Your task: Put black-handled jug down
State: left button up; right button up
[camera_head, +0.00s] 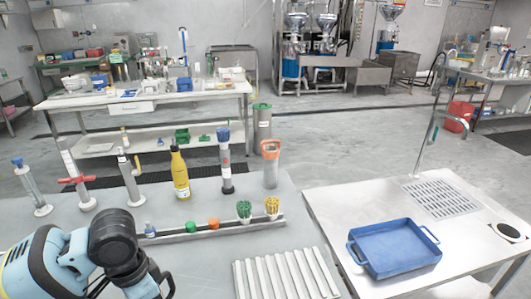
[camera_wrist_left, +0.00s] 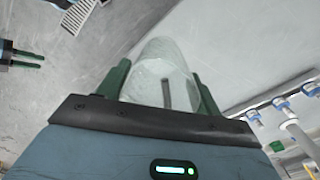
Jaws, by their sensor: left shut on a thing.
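In the left wrist view my left gripper (camera_wrist_left: 162,88) is shut on a clear, see-through vessel, which I take to be the black-handled jug (camera_wrist_left: 160,55). It sits between the two dark green fingers. A dark upright bar, perhaps its handle, shows through or beside its wall. The jug's lower part is hidden by the gripper body. In the head view my left arm comes in at the lower left, but its fingers and the jug are not seen. At the left edge of the left wrist view, my right gripper (camera_wrist_left: 30,60) shows two parallel fingers apart with nothing between them.
The near table (camera_head: 215,262) holds upright cylinders, a yellow bottle (camera_head: 180,174), an orange-topped vessel (camera_head: 271,164), a low rack and a ribbed white panel (camera_head: 287,277). A blue tray (camera_head: 393,248) lies on the right bench. The left table's middle has some bare room.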

aim_at(160, 288)
pick_arm(q)
jog(key=n, duration=0.1)
jog(key=w+d+r+n, duration=0.1)
jog(key=n, duration=0.1)
jog(key=r+n, duration=0.1)
jog(key=shift+w+d+n, duration=0.15)
jog(key=shift+d+n, duration=0.15)
jog(key=n, duration=0.2)
jog(key=d+r+n, duration=0.1)
jog(key=shift+w+d+r+n, duration=0.1)
jog(key=shift+w+n, duration=0.3)
dwell(0.9)
dwell(0.5)
